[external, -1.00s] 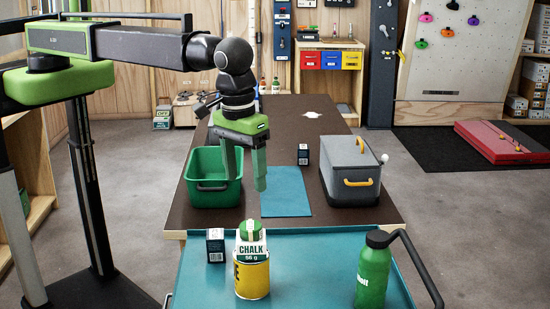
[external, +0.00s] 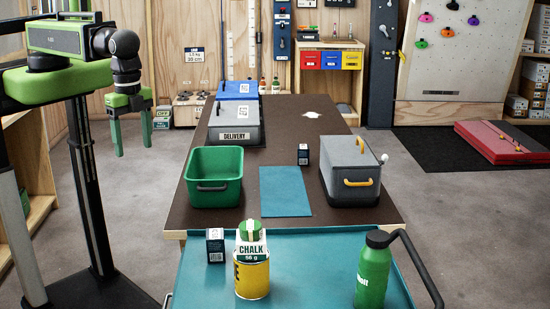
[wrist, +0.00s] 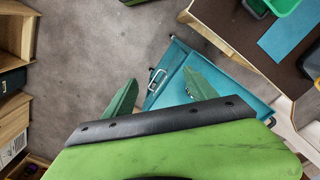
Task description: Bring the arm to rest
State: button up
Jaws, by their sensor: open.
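My gripper (external: 132,139) hangs in the air to the left of the brown table (external: 285,128), with its two green fingers pointing down. The fingers are apart and nothing is between them. In the wrist view my gripper (wrist: 158,98) is over the floor and the edge of the teal cart (wrist: 170,70), with its fingers spread. My arm is drawn in close to its column and touches nothing that I can see.
On the table are a green bin (external: 215,165), a grey delivery box (external: 235,124), a blue mat (external: 285,190) and a grey cooler (external: 350,172). Floor beneath my gripper is clear.

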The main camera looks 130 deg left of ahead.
jog(key=shift+w, duration=0.15)
notch_tip(320, 180, down, 16)
jog(key=b, duration=1.6)
jog(key=shift+f, duration=0.15)
